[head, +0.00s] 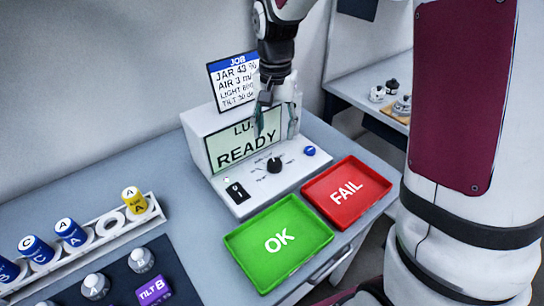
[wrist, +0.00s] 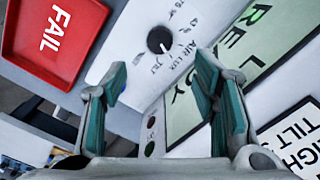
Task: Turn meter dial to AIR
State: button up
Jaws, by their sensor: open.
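The meter (head: 192,130) is a white box with a pale green screen reading READY, its upper line partly hidden by my gripper. Its black round dial (head: 274,165) sits on the sloped front panel, with small printed labels around it. In the wrist view the dial (wrist: 160,40) shows beyond and between my fingertips, with AIR and LUX lettering beside it. A small white mark shows on the dial; I cannot tell surely which label it points to. My gripper (head: 272,118) is open and empty in front of the screen, apart from the dial.
A green OK tray (head: 250,262) and a red FAIL tray (head: 372,206) lie in front of the meter. A JOB card (head: 234,80) stands behind it. A white rack (head: 98,242) with blue and yellow vials is at left. A blue button (head: 309,150) is right of the dial.

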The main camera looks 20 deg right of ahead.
aim_at(274, 162)
notch_tip(274, 162, down, 11)
jog(key=shift+f, duration=0.1)
dwell(0.3)
jog(key=c, duration=1.2)
